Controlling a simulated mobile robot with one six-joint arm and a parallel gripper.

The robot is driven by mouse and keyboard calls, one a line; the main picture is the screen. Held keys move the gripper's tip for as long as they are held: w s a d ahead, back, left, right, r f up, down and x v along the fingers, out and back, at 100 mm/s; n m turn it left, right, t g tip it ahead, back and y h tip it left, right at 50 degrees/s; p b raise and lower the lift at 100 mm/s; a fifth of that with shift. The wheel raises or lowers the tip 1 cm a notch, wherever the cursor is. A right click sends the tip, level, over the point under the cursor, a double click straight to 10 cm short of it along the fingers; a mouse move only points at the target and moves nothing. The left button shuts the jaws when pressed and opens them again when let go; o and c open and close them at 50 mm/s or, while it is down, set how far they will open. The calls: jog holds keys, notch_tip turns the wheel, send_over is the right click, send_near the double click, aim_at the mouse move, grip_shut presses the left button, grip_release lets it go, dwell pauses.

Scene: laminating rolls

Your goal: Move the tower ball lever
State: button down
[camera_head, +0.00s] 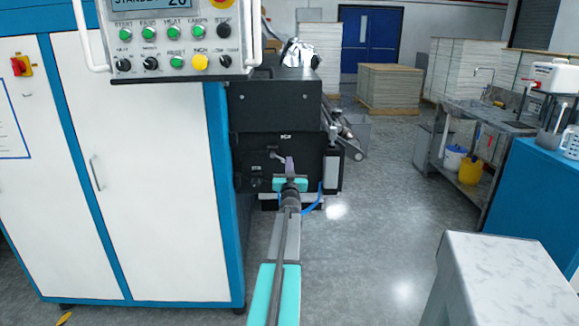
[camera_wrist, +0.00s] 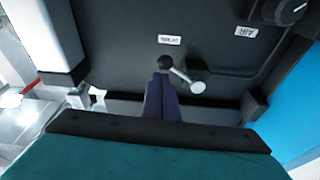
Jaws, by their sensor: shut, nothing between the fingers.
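The tower ball lever (camera_wrist: 181,75) is on the black machine panel in the wrist view. It has a black ball at one end and a short metal rod running to a pale round end at the lower right. A small white label sits above it, its text upside down. My gripper (camera_wrist: 162,82) has its purple fingers shut with nothing between them. The fingertips are just below the ball in the picture; I cannot tell whether they touch it. In the head view my gripper (camera_head: 289,160) is in front of the black machine, and the arm hides part of the panel.
A dark rotary knob (camera_wrist: 285,10) with an AIR label is at the wrist view's upper right. A white and blue cabinet (camera_head: 130,180) and control panel (camera_head: 180,40) stand left of my arm. A pale-topped block (camera_head: 510,265) is at lower right. Grey floor (camera_head: 370,210) between is clear.

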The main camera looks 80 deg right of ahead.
jog(key=shift+a+r, duration=0.1)
jog(key=r+v, duration=0.2)
jog(key=v, duration=0.9)
jog(key=shift+s+a+r, duration=0.3)
jog(key=shift+r, duration=0.45)
